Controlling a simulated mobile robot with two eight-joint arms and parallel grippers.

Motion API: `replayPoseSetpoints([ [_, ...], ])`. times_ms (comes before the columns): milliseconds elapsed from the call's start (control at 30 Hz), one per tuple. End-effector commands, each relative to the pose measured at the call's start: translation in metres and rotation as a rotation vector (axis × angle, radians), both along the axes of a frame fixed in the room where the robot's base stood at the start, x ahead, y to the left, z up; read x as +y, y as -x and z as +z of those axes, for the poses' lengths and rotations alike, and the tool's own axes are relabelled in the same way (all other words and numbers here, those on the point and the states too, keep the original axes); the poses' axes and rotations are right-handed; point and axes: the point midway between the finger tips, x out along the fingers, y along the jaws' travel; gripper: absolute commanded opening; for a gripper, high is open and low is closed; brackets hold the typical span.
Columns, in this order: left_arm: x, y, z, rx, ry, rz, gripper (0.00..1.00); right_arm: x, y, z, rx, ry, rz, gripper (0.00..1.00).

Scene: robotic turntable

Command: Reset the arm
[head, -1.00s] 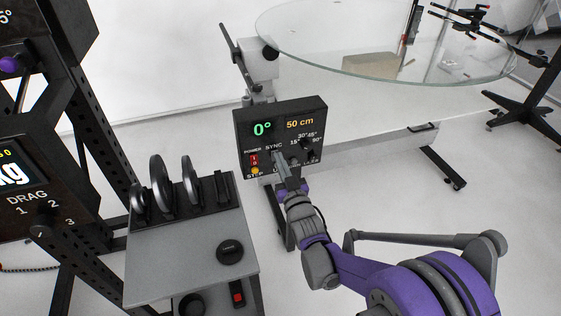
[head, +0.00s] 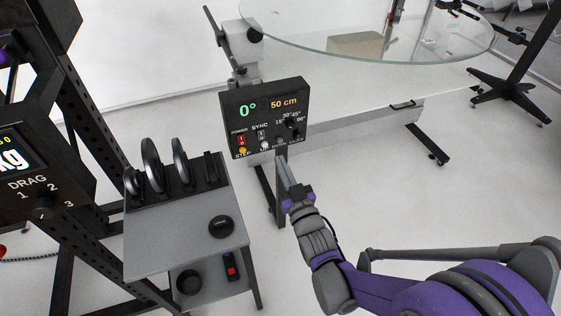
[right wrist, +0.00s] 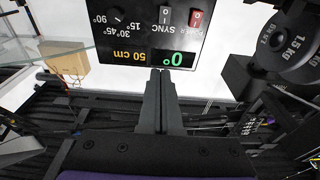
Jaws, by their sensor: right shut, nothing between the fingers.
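My right arm comes in from the lower right in the head view. Its gripper (head: 284,168) is shut and empty, just below the lower edge of the black control panel (head: 229,113). The panel shows a green 0° and an orange 50 cm, with a red power switch, a sync switch, a yellow button and a dial. In the right wrist view the panel (right wrist: 188,42) appears upside down, beyond the shut fingers (right wrist: 160,80). From these views I cannot tell the exact gap between fingertips and panel. My left gripper is not in view.
A grey cart (head: 180,235) with black weight discs (head: 151,165) stands left of the arm. A black rack (head: 35,160) is at the far left. A round glass turntable (head: 330,62) is behind the panel. White floor is open around the arm.

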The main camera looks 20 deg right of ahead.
Motion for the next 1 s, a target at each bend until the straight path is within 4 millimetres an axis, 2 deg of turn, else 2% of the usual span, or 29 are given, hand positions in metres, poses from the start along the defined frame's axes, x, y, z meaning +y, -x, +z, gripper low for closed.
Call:
replayPoseSetpoints([
  [367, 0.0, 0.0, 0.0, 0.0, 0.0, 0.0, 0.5, 0.0, 0.0, 0.0, 0.004, 0.0, -0.001, 0.0],
  [467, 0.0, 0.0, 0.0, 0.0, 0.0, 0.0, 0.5, -0.001, 0.003, -0.004, 0.055, 0.001, -0.007, 0.0],
  [567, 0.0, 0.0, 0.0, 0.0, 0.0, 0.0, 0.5, -0.004, 0.012, -0.015, 0.185, 0.003, -0.023, 0.0],
  [667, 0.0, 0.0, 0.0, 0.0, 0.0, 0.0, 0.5, -0.008, 0.036, -0.036, 0.385, 0.007, -0.041, 0.0],
  [800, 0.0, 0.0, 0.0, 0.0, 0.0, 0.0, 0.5, -0.011, 0.09, -0.069, 0.689, 0.013, -0.055, 0.0],
  [1000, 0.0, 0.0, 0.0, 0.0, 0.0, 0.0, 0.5, -0.01, 0.173, -0.103, 1.026, 0.02, -0.051, 0.0],
])
